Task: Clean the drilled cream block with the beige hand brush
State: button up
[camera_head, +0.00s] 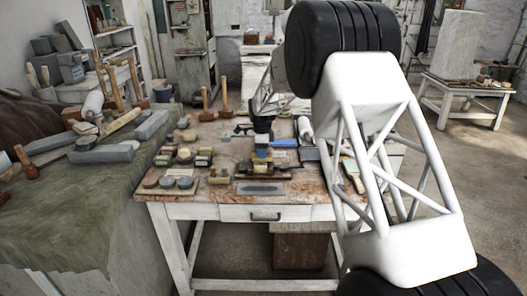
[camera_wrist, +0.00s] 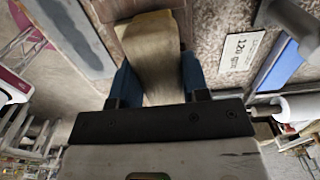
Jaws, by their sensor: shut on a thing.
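My gripper (camera_head: 262,151) is over the middle of the worktable in the head view. In the wrist view its two blue fingers (camera_wrist: 158,78) are shut on a beige piece, which I take to be the beige hand brush (camera_wrist: 156,48). The brush points away from the palm, and its far end lies over or against a brown surface. I cannot tell whether it touches anything. In the head view the fingers and small surrounding items hide most of the brush. I cannot make out the drilled cream block with certainty in either view.
The worktable (camera_head: 213,211) is crowded with small blocks and tools. A grey slab (camera_head: 260,189) lies at its front edge. A blue item (camera_head: 284,142) and a white roll (camera_head: 304,128) lie right of my gripper. Two mallets (camera_head: 224,100) stand behind. A "120 grit" label (camera_wrist: 240,52) shows close by.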

jog(key=shift+a, duration=0.75)
jog(key=shift+d+r, duration=0.35)
jog(key=shift+d, duration=0.2)
jog(key=shift+d+r, duration=0.35)
jog(key=shift+d, duration=0.2)
jog(key=shift+a+f, duration=0.15)
jog(key=shift+a, duration=1.05)
jog(key=shift+f, duration=0.6)
